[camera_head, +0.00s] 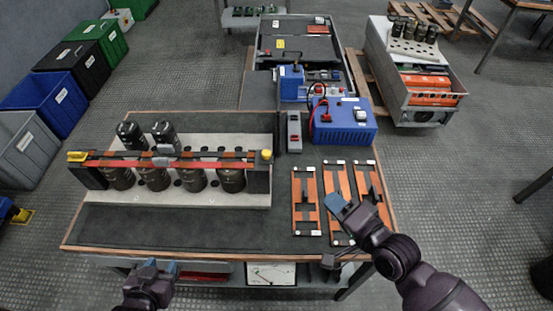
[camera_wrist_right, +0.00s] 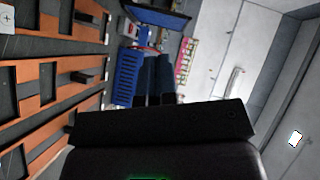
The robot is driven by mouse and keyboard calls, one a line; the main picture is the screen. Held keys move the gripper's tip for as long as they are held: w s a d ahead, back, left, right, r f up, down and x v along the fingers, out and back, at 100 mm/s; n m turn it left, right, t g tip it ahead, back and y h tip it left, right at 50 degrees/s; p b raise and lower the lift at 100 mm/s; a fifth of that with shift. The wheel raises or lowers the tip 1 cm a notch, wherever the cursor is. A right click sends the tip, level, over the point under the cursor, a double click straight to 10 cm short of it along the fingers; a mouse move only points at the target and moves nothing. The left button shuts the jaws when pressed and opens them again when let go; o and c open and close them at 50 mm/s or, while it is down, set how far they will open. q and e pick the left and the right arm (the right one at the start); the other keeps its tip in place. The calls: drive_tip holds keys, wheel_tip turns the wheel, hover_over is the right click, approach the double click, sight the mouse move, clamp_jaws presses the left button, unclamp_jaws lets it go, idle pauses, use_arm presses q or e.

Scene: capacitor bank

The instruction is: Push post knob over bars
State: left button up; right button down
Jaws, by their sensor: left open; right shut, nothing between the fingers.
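The capacitor bank has dark cylinders (camera_head: 232,180) in a row on a pale tray (camera_head: 180,197). Long orange-red bars (camera_head: 200,164) run across above them. A small yellow knob (camera_head: 267,154) tops the post at the bars' right end. A yellow piece (camera_head: 77,156) sits at their left end. My left gripper (camera_head: 163,270) is open and empty at the table's front edge, below the bank. My right gripper (camera_head: 339,204) is shut and empty above the frames on the right, well apart from the knob. Its closed fingers (camera_wrist_right: 155,78) show in the right wrist view.
Orange frames (camera_head: 306,200) lie on the table's right part, below my right gripper; they also show in the right wrist view (camera_wrist_right: 60,90). A blue power unit (camera_head: 345,122) and a grey device (camera_head: 294,132) stand behind. The dark mat (camera_head: 170,228) before the bank is clear.

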use_arm(q)
drive_tip(key=shift+s+f, duration=0.1)
drive_tip(key=shift+s, duration=0.1)
drive_tip(key=shift+s+f, duration=0.1)
drive_tip(key=shift+s, duration=0.1)
use_arm(e)
drive_tip(key=a+r+m+y, duration=0.2)
drive_tip(key=a+r, duration=0.1)
drive_tip(key=shift+w+g, duration=0.35)
drive_tip(key=shift+g, duration=0.05)
use_arm(q)
drive_tip(key=shift+w, duration=0.25)
drive_tip(key=shift+s+f, duration=0.1)
use_arm(e)
approach(269, 156)
drive_tip(key=x, duration=0.7)
drive_tip(key=shift+w+a+f, duration=0.1)
drive_tip(key=shift+w+a, duration=0.05)
drive_tip(key=shift+w, duration=0.05)
